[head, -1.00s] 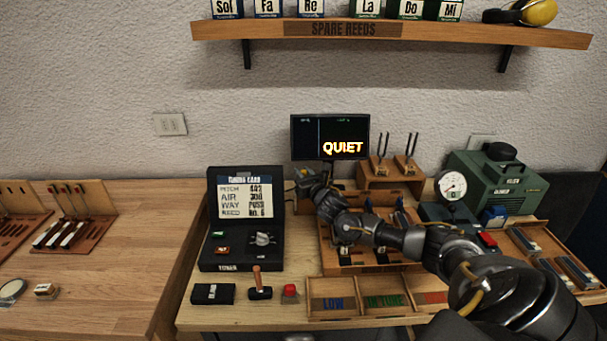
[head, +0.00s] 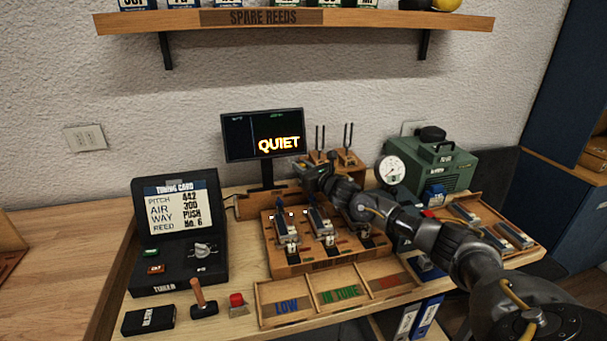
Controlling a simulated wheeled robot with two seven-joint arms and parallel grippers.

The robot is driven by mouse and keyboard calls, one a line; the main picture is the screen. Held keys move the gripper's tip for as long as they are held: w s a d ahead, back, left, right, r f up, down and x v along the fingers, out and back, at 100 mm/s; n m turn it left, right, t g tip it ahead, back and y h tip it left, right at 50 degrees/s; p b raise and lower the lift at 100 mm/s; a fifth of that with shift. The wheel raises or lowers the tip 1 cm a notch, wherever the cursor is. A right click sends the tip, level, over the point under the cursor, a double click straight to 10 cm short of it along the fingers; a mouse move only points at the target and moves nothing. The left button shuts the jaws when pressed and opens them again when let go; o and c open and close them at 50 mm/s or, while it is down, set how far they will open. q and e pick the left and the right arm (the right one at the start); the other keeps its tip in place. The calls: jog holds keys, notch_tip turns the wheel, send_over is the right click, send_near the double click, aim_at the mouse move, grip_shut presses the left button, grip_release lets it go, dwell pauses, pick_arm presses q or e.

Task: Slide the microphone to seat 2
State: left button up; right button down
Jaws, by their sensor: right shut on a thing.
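My right gripper (head: 312,174) reaches in from the right, behind the wooden reed block (head: 330,261). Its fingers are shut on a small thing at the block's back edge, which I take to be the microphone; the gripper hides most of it. Several reed seats stand side by side on the block, with metal reeds and white-tipped pieces. The gripper is behind the middle seat (head: 318,222), which I take as seat 2. The left seat (head: 284,227) is clear of the arm; my forearm partly covers the right one. My left gripper is out of view.
A screen (head: 263,135) reading QUIET stands behind. Tuning forks (head: 347,140), a gauge (head: 391,170) and a green machine (head: 440,165) are close to my arm.

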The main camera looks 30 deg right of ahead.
jog(key=shift+s+d, duration=0.2)
jog(key=shift+d, duration=0.45)
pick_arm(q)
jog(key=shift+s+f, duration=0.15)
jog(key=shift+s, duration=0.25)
pick_arm(e)
jog(key=c, duration=1.3)
grip_release()
pick_arm(q)
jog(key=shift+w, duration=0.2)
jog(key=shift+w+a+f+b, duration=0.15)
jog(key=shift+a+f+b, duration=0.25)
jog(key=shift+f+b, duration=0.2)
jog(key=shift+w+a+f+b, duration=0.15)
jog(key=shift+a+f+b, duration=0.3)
jog(key=shift+b, duration=0.2)
pick_arm(e)
jog(key=shift+s+d, duration=0.2)
jog(key=shift+s, duration=2.5)
jog(key=shift+s+d, duration=0.15)
jog(key=shift+s, duration=2.55)
